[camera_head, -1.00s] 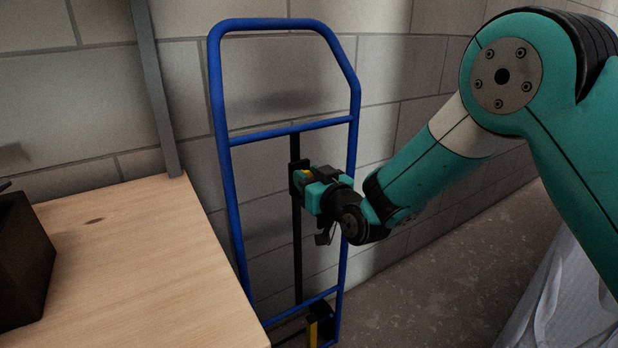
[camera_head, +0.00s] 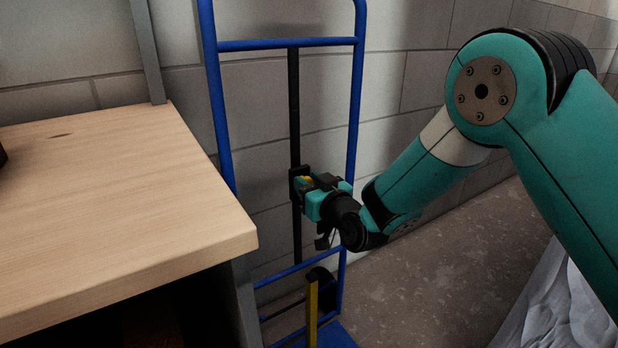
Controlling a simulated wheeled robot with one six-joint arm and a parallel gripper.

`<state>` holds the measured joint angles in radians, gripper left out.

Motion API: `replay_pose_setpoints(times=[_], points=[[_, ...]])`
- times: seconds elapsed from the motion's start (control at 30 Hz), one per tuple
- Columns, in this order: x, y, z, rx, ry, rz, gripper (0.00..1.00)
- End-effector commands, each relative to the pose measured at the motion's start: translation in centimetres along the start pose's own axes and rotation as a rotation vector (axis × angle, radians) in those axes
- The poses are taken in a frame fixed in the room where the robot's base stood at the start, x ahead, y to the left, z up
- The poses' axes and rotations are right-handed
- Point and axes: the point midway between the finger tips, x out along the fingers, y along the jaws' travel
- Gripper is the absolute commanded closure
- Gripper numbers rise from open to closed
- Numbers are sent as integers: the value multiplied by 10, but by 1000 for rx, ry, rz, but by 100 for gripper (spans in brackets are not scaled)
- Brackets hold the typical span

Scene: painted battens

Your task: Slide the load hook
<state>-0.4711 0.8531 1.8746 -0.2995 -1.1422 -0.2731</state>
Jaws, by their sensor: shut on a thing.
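My teal and black gripper (camera_head: 306,184) comes in from the right and is shut on the hook. The fingers hide much of the hook, so its exact shape cannot be told.
A wooden bench top (camera_head: 120,200) stands close on the left, its corner near the frame. A yellow bar (camera_head: 312,312) and a dark wheel-like part are at the frame's foot. A grey block wall (camera_head: 420,80) stands behind. Translucent sheeting (camera_head: 560,310) is at lower right.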

Motion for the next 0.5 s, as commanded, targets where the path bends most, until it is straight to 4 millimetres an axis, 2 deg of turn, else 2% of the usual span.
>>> replay_pose_setpoints(times=[0.03,0.1,0.3,0.5], points=[[-1,1,37,0,-9,1,100],[-1,1,62,0,-10,1,100],[-1,1,126,0,-9,2,100],[-1,1,173,-1,-9,1,100]])
